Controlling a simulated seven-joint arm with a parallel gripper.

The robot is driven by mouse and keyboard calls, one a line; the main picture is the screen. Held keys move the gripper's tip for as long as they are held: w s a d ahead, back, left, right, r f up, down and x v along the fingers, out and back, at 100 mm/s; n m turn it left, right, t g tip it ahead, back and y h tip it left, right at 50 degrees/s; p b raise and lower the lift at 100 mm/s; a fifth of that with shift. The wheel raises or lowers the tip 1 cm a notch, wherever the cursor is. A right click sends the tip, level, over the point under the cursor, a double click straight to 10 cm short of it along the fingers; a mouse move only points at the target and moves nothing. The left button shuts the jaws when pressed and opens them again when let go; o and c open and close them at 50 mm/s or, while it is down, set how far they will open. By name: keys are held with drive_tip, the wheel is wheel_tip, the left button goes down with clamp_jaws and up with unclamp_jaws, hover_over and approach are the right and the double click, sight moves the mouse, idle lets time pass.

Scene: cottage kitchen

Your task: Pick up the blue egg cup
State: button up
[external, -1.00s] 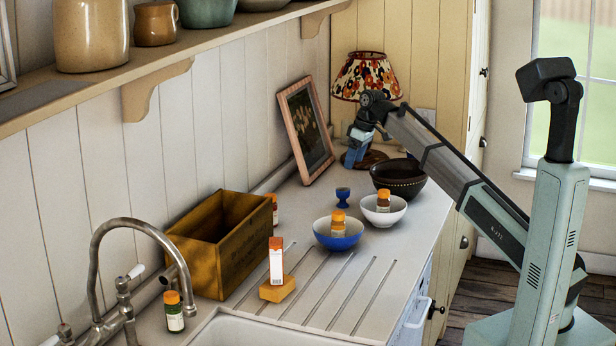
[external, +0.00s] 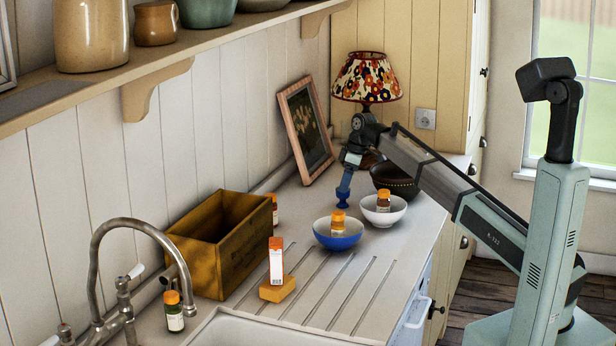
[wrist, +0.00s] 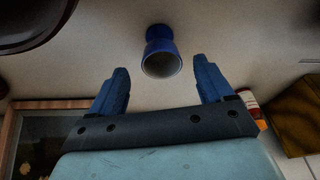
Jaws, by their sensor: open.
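The blue egg cup (wrist: 161,55) stands on the counter, in the wrist view just beyond and between my two blue fingertips. It shows a blue body and a pale grey inside. In the external view the egg cup (external: 343,202) is mostly hidden behind my fingers, with only its lower part showing. My gripper (wrist: 163,78) is open, its fingers spread on either side with a gap to the cup. In the external view my gripper (external: 343,186) points down just above the cup. I cannot tell whether the fingers reach its rim.
A blue bowl (external: 338,243) and a white bowl (external: 383,219), each with an orange-capped bottle, stand near the cup. A dark bowl (external: 393,180) is behind my arm. A framed picture (external: 305,130) leans on the wall. A wooden crate (external: 228,258) stands to the left.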

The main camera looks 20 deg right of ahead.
sight(341, 194)
drive_tip(key=shift+x, duration=2.85)
drive_tip(key=shift+s+a, duration=0.1)
drive_tip(key=shift+c, duration=0.3)
drive_tip(key=c, duration=1.1)
